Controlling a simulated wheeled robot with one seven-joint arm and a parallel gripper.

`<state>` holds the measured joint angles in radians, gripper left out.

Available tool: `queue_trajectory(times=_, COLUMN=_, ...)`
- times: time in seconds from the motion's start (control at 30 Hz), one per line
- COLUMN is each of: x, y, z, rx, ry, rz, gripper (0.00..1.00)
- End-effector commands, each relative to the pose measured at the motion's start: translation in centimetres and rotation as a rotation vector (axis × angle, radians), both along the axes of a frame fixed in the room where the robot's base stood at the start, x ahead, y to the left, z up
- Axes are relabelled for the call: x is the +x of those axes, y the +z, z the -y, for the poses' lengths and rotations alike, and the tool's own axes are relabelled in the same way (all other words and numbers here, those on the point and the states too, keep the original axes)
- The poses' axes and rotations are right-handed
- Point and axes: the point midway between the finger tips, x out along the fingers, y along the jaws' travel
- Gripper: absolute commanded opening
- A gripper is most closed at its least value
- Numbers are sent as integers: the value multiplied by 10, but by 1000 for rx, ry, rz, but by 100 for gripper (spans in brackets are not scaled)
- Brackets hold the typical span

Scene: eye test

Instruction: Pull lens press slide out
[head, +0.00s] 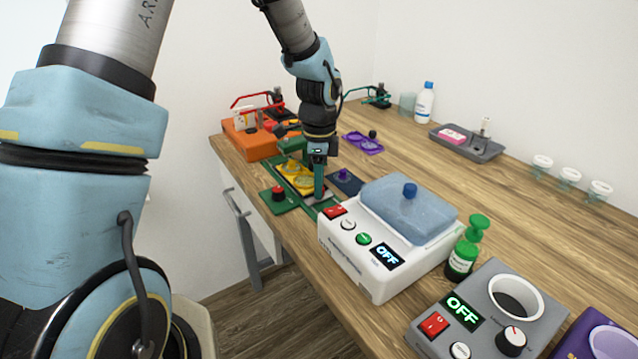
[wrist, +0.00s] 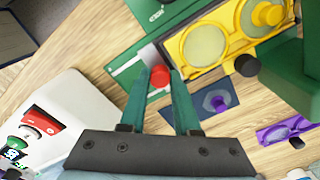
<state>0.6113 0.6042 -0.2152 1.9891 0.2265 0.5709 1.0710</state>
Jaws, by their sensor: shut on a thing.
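The lens press has a green base (head: 284,206) and a green upright arm (head: 291,146). Its yellow slide (head: 297,178) carries two round lens seats and also shows in the wrist view (wrist: 228,40). My gripper (head: 319,196) points down at the right end of the press.
A white device (head: 385,240) with a blue lid stands close right of my gripper. A dark blue plate (head: 345,182) lies behind it. An orange device (head: 250,140) is at the far left. A purple tray (head: 362,143) lies behind. The bench's front edge is near the press.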

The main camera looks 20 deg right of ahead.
Motion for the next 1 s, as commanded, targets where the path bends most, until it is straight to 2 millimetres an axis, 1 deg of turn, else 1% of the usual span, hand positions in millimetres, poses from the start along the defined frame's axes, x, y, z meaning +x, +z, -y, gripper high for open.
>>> queue_trajectory(times=0.33, x=-2, y=0, z=0, rx=0, ry=-1, rz=0, gripper=0)
queue_trajectory(times=0.43, x=-16, y=0, z=4, rx=0, ry=-4, rz=0, gripper=0)
queue_trajectory(times=0.6, x=-50, y=-1, z=10, rx=0, ry=-5, rz=0, gripper=0)
queue_trajectory(times=0.7, x=-62, y=0, z=13, rx=0, ry=-3, rz=1, gripper=0)
queue_trajectory(times=0.8, x=-66, y=0, z=13, rx=-1, ry=-1, rz=0, gripper=0)
queue_trajectory(times=1.0, x=-67, y=0, z=14, rx=1, ry=-2, rz=-3, gripper=0)
